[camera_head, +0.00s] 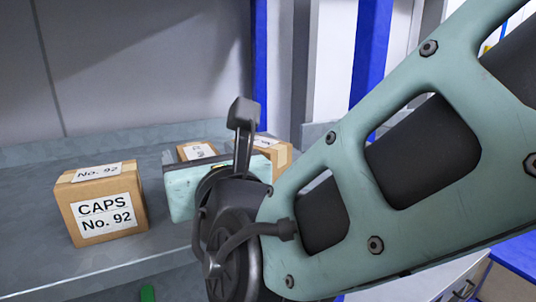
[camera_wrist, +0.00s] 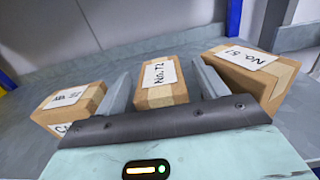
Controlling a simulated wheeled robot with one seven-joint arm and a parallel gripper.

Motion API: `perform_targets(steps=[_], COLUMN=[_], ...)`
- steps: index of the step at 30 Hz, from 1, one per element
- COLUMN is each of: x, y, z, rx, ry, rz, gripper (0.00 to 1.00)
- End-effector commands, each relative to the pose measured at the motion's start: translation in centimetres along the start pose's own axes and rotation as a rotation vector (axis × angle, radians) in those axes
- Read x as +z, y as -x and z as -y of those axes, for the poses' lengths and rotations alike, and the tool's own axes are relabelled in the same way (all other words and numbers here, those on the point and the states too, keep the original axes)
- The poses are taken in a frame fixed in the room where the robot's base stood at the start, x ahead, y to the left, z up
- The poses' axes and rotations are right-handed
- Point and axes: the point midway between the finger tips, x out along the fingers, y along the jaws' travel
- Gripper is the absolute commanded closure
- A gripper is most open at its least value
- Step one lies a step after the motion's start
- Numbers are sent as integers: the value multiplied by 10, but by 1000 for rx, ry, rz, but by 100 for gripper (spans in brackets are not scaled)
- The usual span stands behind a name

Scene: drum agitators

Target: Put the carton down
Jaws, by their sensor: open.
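A small brown carton (camera_wrist: 161,86) with a white label, which seems to read No. 72, stands between the fingers of my gripper (camera_wrist: 161,78) in the wrist view. The fingers are open, one on each side of it; I cannot tell whether either touches. In the head view this carton (camera_head: 197,150) shows only its top behind my gripper's pale green body (camera_head: 182,194). It appears to rest on the grey shelf (camera_head: 30,245), though its base is hidden.
A carton marked CAPS No. 92 (camera_head: 103,207) stands on the left; it also shows in the wrist view (camera_wrist: 68,106). Another labelled carton (camera_wrist: 248,72) stands close on the right, partly hidden behind my wrist in the head view (camera_head: 281,154). A grey wall (camera_head: 150,70) rises behind.

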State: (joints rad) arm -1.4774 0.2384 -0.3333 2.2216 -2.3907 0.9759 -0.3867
Motion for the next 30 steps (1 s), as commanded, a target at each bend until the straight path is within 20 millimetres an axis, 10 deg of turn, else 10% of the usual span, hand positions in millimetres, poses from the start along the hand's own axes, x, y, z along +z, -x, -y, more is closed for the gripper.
perform_targets(steps=[12,30], x=[-2,-1], y=[78,90], z=[-1,0], rx=[2,0], ry=[-3,1], rz=[1,0], gripper=[28,28])
